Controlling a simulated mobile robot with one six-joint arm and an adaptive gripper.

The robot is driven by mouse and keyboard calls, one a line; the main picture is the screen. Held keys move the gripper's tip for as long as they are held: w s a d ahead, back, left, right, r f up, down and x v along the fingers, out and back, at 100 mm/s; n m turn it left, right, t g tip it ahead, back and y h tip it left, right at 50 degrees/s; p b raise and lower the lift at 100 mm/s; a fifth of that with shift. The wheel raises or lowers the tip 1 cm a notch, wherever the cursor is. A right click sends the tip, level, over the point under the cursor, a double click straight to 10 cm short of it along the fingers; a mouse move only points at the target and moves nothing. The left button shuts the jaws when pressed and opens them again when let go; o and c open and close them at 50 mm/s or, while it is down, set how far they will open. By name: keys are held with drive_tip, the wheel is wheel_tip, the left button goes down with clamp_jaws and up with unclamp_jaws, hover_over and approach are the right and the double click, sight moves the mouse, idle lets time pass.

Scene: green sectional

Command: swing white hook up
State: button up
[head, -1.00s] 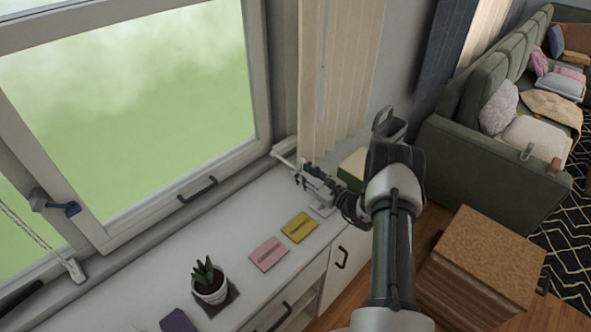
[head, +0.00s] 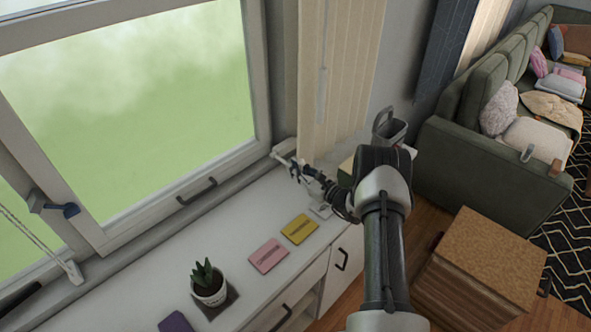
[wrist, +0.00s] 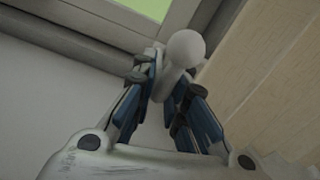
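The white hook (wrist: 186,47) shows in the wrist view as a round pale knob on a short stem, just beyond my fingertips. In the head view the white hook (head: 281,154) is a small pale piece at the window's lower right corner, by the blind. My gripper (head: 297,168) reaches it from the right, above the white counter. In the wrist view my gripper (wrist: 164,80) has its dark blue fingers on either side of the stem, a narrow gap between them. Whether they press on the stem is not clear; the fingers hide part of it.
Vertical blinds (head: 335,80) hang close behind my gripper. The window handle (head: 197,190) is to its left. Pink (head: 268,256) and yellow (head: 299,228) notes and a potted plant (head: 209,283) lie along the counter (head: 245,225). A grey container (head: 389,130) stands behind my arm.

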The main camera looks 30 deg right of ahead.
drive_tip(key=shift+a+f, duration=0.1)
drive_tip(key=shift+a, duration=0.05)
clamp_jaws()
wheel_tip(320, 180, up, 3)
drive_tip(key=g+p, duration=0.1)
drive_tip(key=g+h+p, duration=0.1)
drive_tip(key=p, duration=0.1)
drive_tip(key=shift+w+a+g+p, duration=0.1)
drive_tip(key=shift+w+g+p, duration=0.05)
drive_tip(key=shift+g+p, duration=0.15)
drive_tip(key=r+g+p, duration=0.1)
drive_tip(key=p, duration=0.1)
drive_tip(key=w+r+g+h+p, duration=0.1)
drive_tip(key=r+g+p, duration=0.1)
drive_tip(key=shift+a+r, duration=0.15)
drive_tip(key=shift+a, duration=0.05)
drive_tip(key=w+r+g+p, duration=0.1)
drive_tip(key=g+p, duration=0.1)
drive_tip(key=p, duration=0.2)
drive_tip(key=shift+w+a+r+h, duration=0.1)
drive_tip(key=shift+a+r+h, duration=0.1)
drive_tip(key=shift+h, duration=0.2)
drive_tip(key=shift+w+a+r+g+p, duration=0.1)
drive_tip(key=shift+w+g+p, duration=0.3)
drive_tip(key=shift+p, duration=0.65)
drive_tip(key=shift+s, duration=0.1)
